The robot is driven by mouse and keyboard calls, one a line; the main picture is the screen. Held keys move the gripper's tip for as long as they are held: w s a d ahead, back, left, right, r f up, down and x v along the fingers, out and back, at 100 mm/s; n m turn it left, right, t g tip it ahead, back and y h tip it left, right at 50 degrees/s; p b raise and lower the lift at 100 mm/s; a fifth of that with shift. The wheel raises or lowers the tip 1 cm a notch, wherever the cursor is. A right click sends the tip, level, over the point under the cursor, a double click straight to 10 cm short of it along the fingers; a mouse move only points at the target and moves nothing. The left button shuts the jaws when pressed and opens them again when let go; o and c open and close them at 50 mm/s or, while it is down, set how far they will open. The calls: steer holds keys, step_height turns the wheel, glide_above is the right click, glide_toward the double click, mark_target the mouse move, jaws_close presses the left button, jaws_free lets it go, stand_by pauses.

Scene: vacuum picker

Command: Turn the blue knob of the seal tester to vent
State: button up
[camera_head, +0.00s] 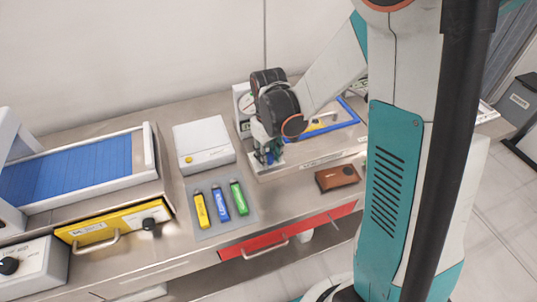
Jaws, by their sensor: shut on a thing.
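The seal tester (240,93) stands at the back middle of the bench, a pale unit with a round gauge on its front. My gripper (268,158) points down in front of it, over a small metal base. It is shut on the blue knob (262,158), of which only a small blue part shows between and beside the fingers. The gripper and the wrist cover most of the knob and part of the tester. The knob's pointer and any vent mark cannot be made out.
A white box (203,140) and a grey mat (207,233) with yellow, blue and green pen-like tools lie left of my gripper. A brown case (337,177) lies to the right. A blue-edged frame (346,108) is behind my wrist. A blue conveyor (75,167) stands far left.

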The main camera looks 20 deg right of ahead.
steer(key=o, duration=1.1)
steer(key=shift+m, duration=0.3)
